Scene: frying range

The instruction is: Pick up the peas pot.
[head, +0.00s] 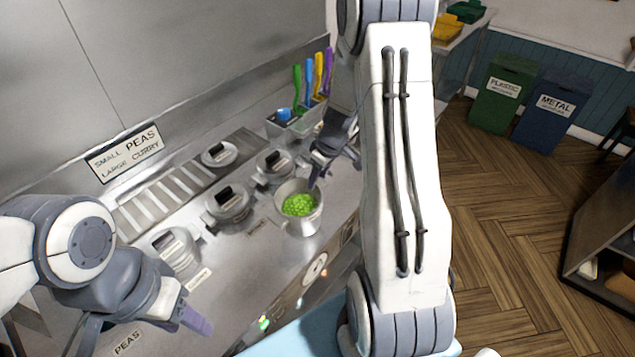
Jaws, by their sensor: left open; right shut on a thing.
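The peas pot (300,222) is an open metal pot with green peas (299,204) in it. It is upright at the front of the steel counter, right of the middle of the row of lidded pots. My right gripper (316,178) comes down from behind and is shut on the pot's far right rim. The exact grip is partly hidden by the gripper. I cannot tell whether the pot is clear of the counter. My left gripper (190,322) is open and empty at the lower left, over the counter's front.
Lidded pots stand beside the peas pot, one to its left (228,200) and one behind it (274,165). A holder with coloured utensils (312,78) stands at the back. A sign (125,152) reads small peas, large curry. Green (502,95) and blue (550,110) bins stand far right.

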